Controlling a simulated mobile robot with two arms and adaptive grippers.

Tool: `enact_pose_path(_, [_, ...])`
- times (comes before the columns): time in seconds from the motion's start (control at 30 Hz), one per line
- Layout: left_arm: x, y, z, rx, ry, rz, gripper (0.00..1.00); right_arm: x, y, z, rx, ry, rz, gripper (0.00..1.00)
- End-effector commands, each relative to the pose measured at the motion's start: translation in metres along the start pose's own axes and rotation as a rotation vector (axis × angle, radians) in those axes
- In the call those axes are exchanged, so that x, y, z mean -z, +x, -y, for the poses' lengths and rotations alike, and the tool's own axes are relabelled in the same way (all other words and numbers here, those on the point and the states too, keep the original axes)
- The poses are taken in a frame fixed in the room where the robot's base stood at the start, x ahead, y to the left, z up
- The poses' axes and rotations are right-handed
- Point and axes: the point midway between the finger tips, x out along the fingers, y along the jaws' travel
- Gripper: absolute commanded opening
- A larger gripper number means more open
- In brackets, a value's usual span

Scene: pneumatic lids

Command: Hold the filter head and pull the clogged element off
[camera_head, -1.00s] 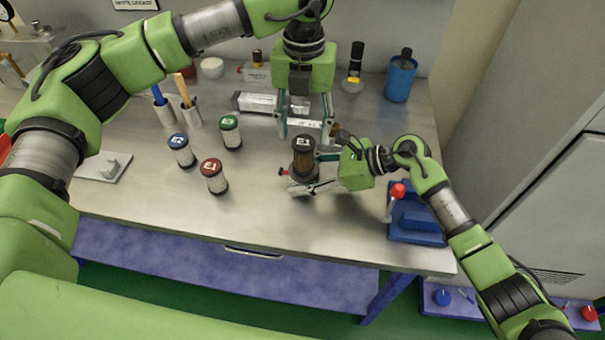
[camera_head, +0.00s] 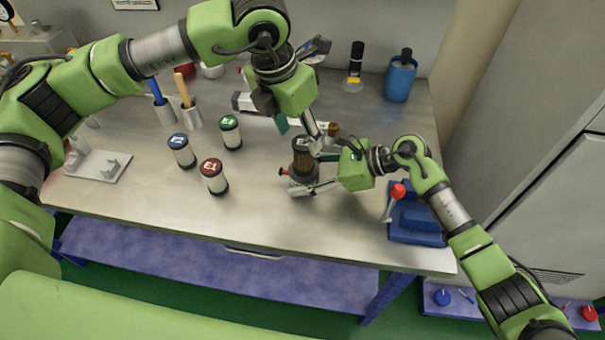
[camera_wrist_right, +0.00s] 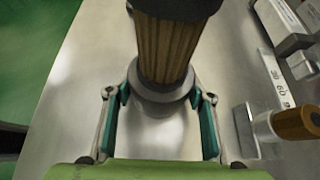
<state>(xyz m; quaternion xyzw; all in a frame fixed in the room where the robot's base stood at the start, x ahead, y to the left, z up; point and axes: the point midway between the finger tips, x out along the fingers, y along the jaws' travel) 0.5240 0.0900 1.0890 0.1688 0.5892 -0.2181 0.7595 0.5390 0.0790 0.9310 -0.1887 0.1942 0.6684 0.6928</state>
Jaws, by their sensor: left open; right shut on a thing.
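The clogged element (camera_head: 302,162) is a brown pleated cartridge with a dark cap, standing upright on the grey filter head (camera_head: 301,188). In the right wrist view the element (camera_wrist_right: 165,50) rises from the round grey head (camera_wrist_right: 160,98). My right gripper (camera_head: 319,173) is shut on the filter head from the right, with a teal pad on each side in the wrist view. My left gripper (camera_head: 298,125) is open and tilted, just above and behind the element's cap. Its fingers partly cover the cap, and I cannot tell whether they touch it.
Blue-capped (camera_head: 181,151), green-capped (camera_head: 230,132) and red-capped (camera_head: 214,176) cartridges stand to the left. A blue fixture with a red-ball lever (camera_head: 415,215) sits at right. A grey tray (camera_head: 98,165) lies far left. A blue bottle (camera_head: 400,78) stands behind. The front bench is clear.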

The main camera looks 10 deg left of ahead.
Motion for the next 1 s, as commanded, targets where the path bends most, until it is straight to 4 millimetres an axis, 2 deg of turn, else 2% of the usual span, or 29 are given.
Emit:
enact_pose_path(0.03, [0.001,0.009,0.001,0.001,0.0,-0.002,0.5,0.009,0.003,-0.004,-0.011,0.008,-0.015,0.3])
enact_pose_path(0.33, [0.0,0.039,0.0,0.0,-0.001,-0.001,0.5,0.009,0.003,-0.004,-0.011,0.008,-0.015,0.3])
enact_pose_path(1.0, [0.0,0.044,0.0,0.0,-0.001,-0.001,0.5,0.009,0.003,-0.004,-0.01,0.008,-0.015,0.3])
